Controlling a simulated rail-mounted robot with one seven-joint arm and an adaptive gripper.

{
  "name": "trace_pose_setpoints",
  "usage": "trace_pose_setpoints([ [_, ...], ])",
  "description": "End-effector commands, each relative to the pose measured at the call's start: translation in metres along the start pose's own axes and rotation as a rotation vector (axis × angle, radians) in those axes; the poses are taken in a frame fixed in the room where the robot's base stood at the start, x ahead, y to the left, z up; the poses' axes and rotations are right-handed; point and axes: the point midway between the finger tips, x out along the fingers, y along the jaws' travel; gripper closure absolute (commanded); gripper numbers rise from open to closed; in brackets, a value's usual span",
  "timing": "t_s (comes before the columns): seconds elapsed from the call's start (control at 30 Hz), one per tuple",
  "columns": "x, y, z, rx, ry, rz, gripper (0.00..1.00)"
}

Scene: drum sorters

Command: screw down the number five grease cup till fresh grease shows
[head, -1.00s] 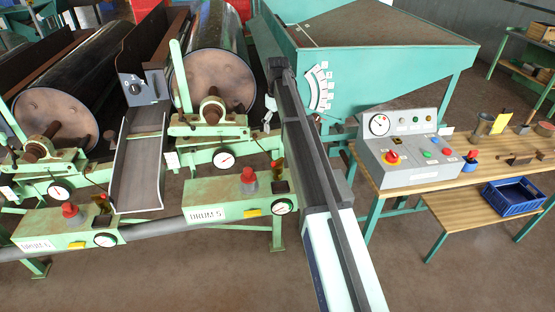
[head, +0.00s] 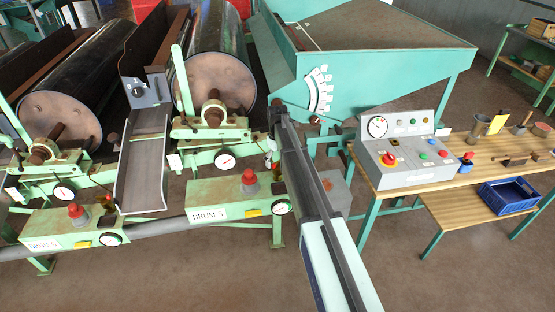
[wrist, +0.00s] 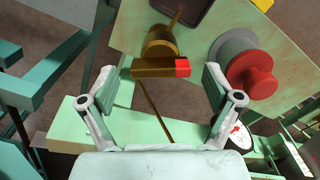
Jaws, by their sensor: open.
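My gripper (wrist: 160,75) is open and empty in the wrist view, its two fingers spread apart. A brass round fitting (wrist: 158,47) with a brass crossbar (wrist: 150,68) lies ahead between the fingertips; the crossbar has a red end and appears apart from both fingers. I cannot tell surely that this fitting is the grease cup. A red knob on a grey collar (wrist: 250,77) is right of it. In the head view, my arm hides most of the area by the gripper, beside the green box (head: 232,200) whose label seems to read DRUM 5. No fresh grease can be made out.
The green box has a red knob (head: 249,177) and a dial (head: 281,207). A second drum unit's box (head: 70,232) stands left, past a metal chute (head: 142,170). A grey control panel (head: 400,150) and a blue crate (head: 510,195) are on the right. Open floor lies in front.

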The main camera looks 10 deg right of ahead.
Motion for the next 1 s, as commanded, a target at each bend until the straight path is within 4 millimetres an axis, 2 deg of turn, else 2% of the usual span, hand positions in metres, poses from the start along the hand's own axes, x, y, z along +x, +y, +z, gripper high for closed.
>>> trace_pose_setpoints([
  [0.4,0.0075,-0.0001,0.0002,0.0,0.0,0.0,0.1],
  [0.43,0.0074,-0.0001,0.0002,0.0,0.0,0.0,0.18],
  [0.5,0.0074,-0.0001,0.0002,0.0,0.0,0.0,0.42],
  [0.57,0.0074,-0.0001,0.0002,0.0,0.0,0.0,0.64],
  [0.6,0.0074,-0.0002,0.0003,0.0,0.0,0.0,0.71],
  [1.0,0.0085,-0.0002,0.0004,0.039,-0.001,0.0,0.7],
])
